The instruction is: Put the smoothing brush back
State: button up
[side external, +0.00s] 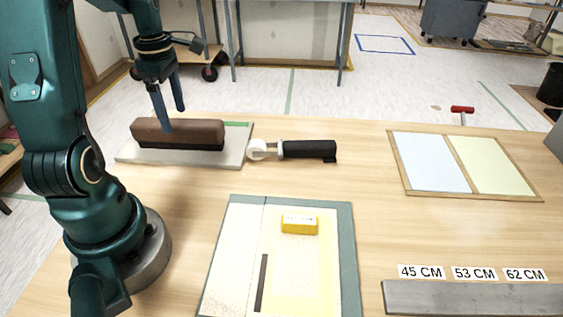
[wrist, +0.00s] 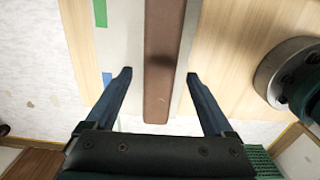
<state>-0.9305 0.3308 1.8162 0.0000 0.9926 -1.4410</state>
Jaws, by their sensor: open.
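The smoothing brush (side external: 178,131) has a long brown body over a dark lower strip. It lies on a pale grey board (side external: 236,154) at the back left of the table. My gripper (side external: 170,118) is open, just above the left part of the brush. In the wrist view, the brush (wrist: 162,60) runs lengthwise between the two open fingers of my gripper (wrist: 160,85), with a gap on each side. The grey board (wrist: 120,35) shows on both sides of the brush, with green tape on it.
A black-handled roller-like tool (side external: 310,149) lies right of the board. A yellow block (side external: 299,224) sits on a pasted sheet on a green mat (side external: 347,250). A framed two-colour panel (side external: 395,160) and a metal straightedge (side external: 470,298) lie to the right. Bare table separates them.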

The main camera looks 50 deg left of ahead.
jog(key=s+d+r+m+t, duration=0.1)
jog(key=d+r+m+t, duration=0.1)
jog(key=d+m, duration=0.9)
jog(key=s+d+r+m+t, duration=0.2)
jog(key=d+r+m, duration=0.3)
jog(key=d+m, duration=0.7)
jog(key=m+t, duration=0.1)
jog(key=m, duration=0.3)
jog(key=shift+s+d+r+t, duration=0.2)
jog(key=shift+s+r+t, duration=0.05)
jog(key=shift+s+t, duration=0.05)
